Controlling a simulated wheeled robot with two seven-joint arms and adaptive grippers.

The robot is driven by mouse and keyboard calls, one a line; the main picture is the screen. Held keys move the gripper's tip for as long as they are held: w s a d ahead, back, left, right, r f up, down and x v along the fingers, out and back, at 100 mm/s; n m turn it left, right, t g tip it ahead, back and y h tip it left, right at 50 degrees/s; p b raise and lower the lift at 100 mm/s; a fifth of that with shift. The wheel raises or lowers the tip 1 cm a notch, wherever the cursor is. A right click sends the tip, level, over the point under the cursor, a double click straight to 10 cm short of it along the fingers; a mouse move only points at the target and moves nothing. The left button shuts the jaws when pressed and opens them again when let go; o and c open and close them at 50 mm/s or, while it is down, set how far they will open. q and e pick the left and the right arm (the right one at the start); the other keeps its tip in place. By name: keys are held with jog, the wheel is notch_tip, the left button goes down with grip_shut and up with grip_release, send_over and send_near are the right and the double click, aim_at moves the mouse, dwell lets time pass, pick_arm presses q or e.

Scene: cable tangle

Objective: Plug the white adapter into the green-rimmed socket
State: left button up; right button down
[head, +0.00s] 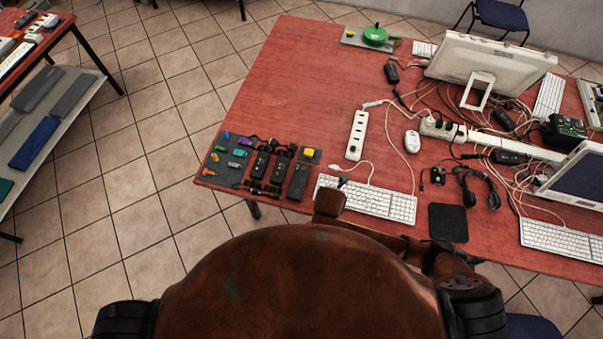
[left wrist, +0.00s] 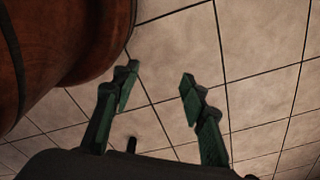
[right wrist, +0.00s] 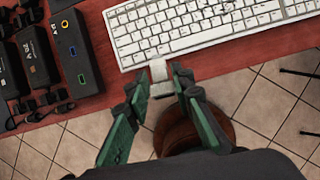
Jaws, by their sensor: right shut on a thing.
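My right gripper (right wrist: 162,84) is shut on the white adapter (right wrist: 159,70), a small pale block between its fingertips at the front edge of the white keyboard. The green-rimmed socket (right wrist: 82,78) is on the near end of a black box (right wrist: 72,45) to the left, which also has blue and orange-rimmed sockets. This box also shows in the head view (head: 298,181). The adapter is apart from the box. My left gripper (left wrist: 159,76) is open and empty above the tiled floor.
A white keyboard (head: 376,203) lies right of the boxes. A white power strip (head: 357,135), mouse (head: 411,141) and tangled cables lie further back. The red table (head: 285,95) is clear at back left.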

jog(key=w+a+r+m+g+y+p, duration=0.1)
jog(key=w+a+m+y+p, duration=0.4)
jog(key=m, duration=0.4)
jog(key=w+a+r+m+y+p, duration=0.1)
jog(key=w+a+m+y+p, duration=0.3)
jog(key=a+m+p, duration=0.3)
jog(key=shift+m, duration=0.7)
jog(key=shift+s+d+f+b, duration=0.1)
jog(key=shift+d+f+b, duration=0.15)
jog(key=shift+f+b, duration=0.45)
jog(key=shift+s+d+f+b, duration=0.1)
jog(key=shift+d+f+b, duration=0.2)
jog(key=shift+f, duration=0.65)
jog(key=shift+s+d+f+b, duration=0.1)
jog(key=shift+d+f+b, duration=0.05)
jog(key=shift+f+b, duration=0.55)
jog(key=shift+d, duration=0.1)
jog(key=shift+f+b, duration=1.15)
jog(key=shift+b, duration=0.15)
